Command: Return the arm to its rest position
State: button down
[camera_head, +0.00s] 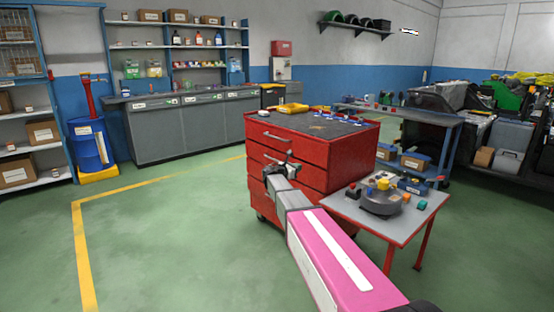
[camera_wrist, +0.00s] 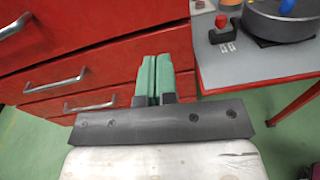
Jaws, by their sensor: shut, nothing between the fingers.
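My arm reaches forward from the lower right of the head view, its pink link in front. My gripper (camera_head: 287,158) is at its far end, in front of the red tool cabinet (camera_head: 325,178). In the wrist view my gripper (camera_wrist: 154,60) shows two green fingers side by side, shut with nothing between them. The red drawer fronts (camera_wrist: 90,45) fill the space beyond the fingers; I cannot tell how close the fingertips are to them.
A small table (camera_head: 402,222) with a round grey device (camera_head: 380,200) stands close right of my arm. A blue barrel (camera_head: 88,145), grey counter (camera_head: 190,128) and shelves line the back left. The green floor (camera_head: 170,240) at left is clear.

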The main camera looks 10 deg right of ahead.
jog(key=s+d+f+m+g+y, duration=0.1)
jog(key=s+f+m+g+y, duration=0.2)
jog(key=s+f+m, duration=0.65)
jog(key=s+d+f+m+g+y, duration=0.1)
jog(key=s+f+m+g+y, duration=0.4)
jog(key=s, duration=0.9)
jog(key=s+a+f+m+y, duration=0.2)
jog(key=s+m, duration=0.1)
jog(key=s, duration=0.3)
jog(key=s+a+f+m+g+y, duration=0.1)
jog(key=s+a+f+m+y, duration=0.1)
jog(key=s, duration=0.4)
jog(key=s+a+f+m+y, duration=0.2)
jog(key=s+m, duration=0.2)
jog(key=s, duration=0.2)
jog(key=shift+s+a+f, duration=0.3)
jog(key=shift+a, duration=0.1)
